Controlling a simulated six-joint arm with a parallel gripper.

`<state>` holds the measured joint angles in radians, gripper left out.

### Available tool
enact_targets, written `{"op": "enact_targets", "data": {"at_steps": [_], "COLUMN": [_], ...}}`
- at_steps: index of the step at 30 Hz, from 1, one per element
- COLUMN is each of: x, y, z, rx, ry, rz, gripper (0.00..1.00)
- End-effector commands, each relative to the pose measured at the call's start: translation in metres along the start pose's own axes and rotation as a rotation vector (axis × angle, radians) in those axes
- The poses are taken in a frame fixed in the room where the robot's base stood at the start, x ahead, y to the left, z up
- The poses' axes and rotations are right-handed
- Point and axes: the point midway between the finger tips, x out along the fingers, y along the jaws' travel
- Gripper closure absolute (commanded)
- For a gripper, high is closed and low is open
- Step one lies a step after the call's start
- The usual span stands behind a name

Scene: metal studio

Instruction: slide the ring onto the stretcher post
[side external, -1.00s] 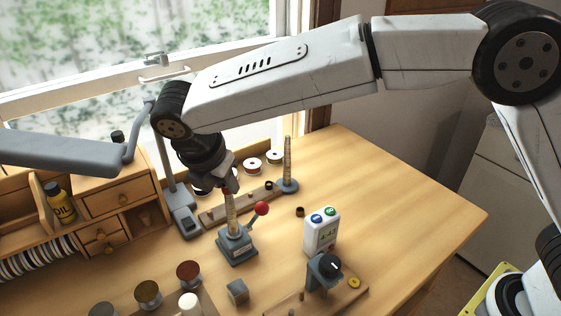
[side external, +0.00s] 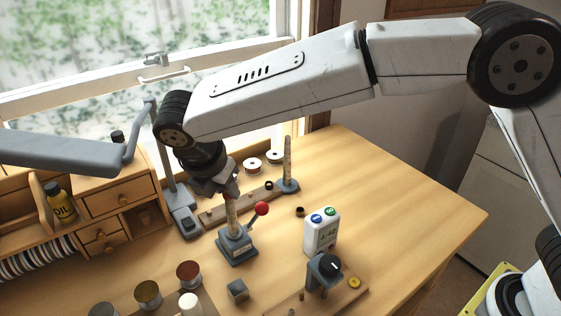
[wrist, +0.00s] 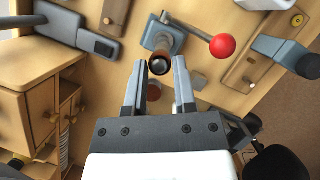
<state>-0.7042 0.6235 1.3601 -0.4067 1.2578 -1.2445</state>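The stretcher post (side external: 232,218) is a pale, tapered upright on a grey base (side external: 237,247) with a red-knobbed lever. My gripper (side external: 231,190) is right at its top, pointing down. The ring lies in line with the post's base (wrist: 163,36). The fingers largely hide the ring in the side view, so I cannot tell whether it is around the post's tip or just above it.
The red knob (side external: 261,208) sticks out close to the right of the post. A white timer box (side external: 321,231) stands further right. A second tapered post (side external: 288,165) and a wooden rail (side external: 235,207) stand behind. Small jars (side external: 189,273) are in front. The table's right side is clear.

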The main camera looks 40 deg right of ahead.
Motion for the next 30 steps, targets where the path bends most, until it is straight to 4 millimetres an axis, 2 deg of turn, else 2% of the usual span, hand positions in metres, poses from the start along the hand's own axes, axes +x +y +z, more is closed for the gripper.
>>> {"op": "enact_targets", "data": {"at_steps": [1,3,4,17,23,30], "x": [0.000,0.000,0.000,-0.004,-0.022,-0.053], "y": [0.000,0.000,0.000,0.000,0.000,0.000], "z": [0.000,0.000,0.000,0.000,0.000,0.000], "rx": [0.000,0.000,0.000,0.000,0.001,0.000], "ry": [0.000,0.000,0.000,0.000,0.001,0.001], "rz": [0.000,0.000,0.000,0.001,0.003,0.003], "gripper": [0.51,0.29,0.26,0.26,0.26,0.26]}}
